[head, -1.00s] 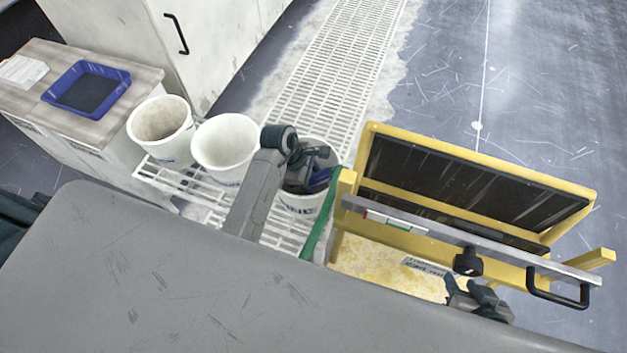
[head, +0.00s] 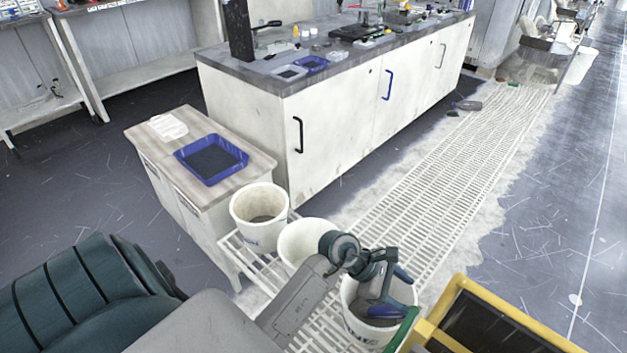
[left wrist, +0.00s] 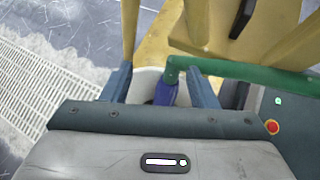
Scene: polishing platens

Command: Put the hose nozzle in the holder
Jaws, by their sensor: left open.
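My left gripper (head: 388,290) is open over the third white bucket (head: 352,322) in the head view. A blue piece (head: 386,311), which looks like the hose nozzle, shows at the bucket mouth by the fingers. A green hose (head: 403,331) runs beside it. In the left wrist view, the blue nozzle (left wrist: 165,93) and the end of the green hose (left wrist: 172,72) lie between the two spread fingers (left wrist: 160,82), with no clear grip. The bucket hides the nozzle's lower part. I cannot make out a holder for certain. My right gripper is out of view.
Two more white buckets (head: 258,218) stand on a white slatted rack (head: 330,332). A yellow frame (head: 462,288) with a dark panel stands close at the right. A cabinet with a blue tray (head: 211,160) is at the left.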

